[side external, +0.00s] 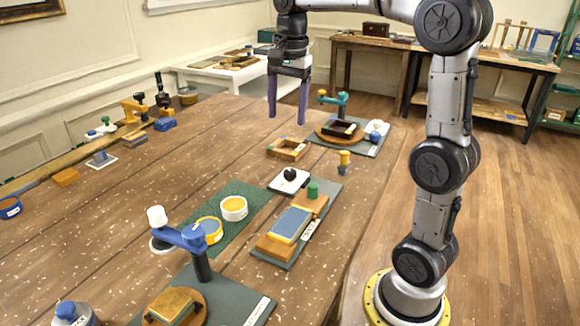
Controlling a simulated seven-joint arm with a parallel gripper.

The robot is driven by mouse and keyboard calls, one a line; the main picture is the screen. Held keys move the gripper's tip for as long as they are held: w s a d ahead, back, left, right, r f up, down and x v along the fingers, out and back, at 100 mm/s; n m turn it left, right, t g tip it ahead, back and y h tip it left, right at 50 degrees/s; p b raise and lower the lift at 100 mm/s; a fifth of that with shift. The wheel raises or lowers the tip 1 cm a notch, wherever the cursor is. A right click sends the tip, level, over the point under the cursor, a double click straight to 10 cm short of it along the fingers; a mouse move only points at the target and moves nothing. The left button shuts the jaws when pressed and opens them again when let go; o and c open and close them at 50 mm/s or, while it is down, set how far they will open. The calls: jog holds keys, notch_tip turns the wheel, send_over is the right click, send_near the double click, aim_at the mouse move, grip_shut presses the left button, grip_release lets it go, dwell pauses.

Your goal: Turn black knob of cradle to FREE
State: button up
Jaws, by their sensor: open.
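A black knob (290,174) sits on a small white plate (282,187) near the middle of the table. The plate is at the far end of a dark base holding an orange-brown cradle (273,249) with a blue-grey block (291,224) in it. A green knob (313,190) stands on the cradle's far end. The black knob's pointing direction and any lettering are too small to read. My gripper (287,118) has two purple fingers pointing down, spread apart and empty. It hangs above the table, higher than the black knob and apart from it.
A wooden tray (289,149) and a yellow-topped peg (344,160) stand near the knob. A blue-armed stand (190,238) is at the front, a teal-armed stand (335,102) at the back. Yellow and white round containers (233,208) sit on a green mat. The table's left middle is mostly clear.

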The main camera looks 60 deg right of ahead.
aim_at(290, 171)
jog(key=shift+m+g, duration=0.4)
jog(key=shift+g, duration=0.1)
jog(key=d+f, duration=0.1)
jog(key=f, duration=0.4)
jog(key=w+d+f, duration=0.1)
jog(key=f, duration=0.5)
jog(key=d+f, duration=0.1)
jog(key=f, duration=0.5)
jog(key=shift+w+d+f, duration=0.15)
jog(key=shift+d, duration=0.25)
grip_shut()
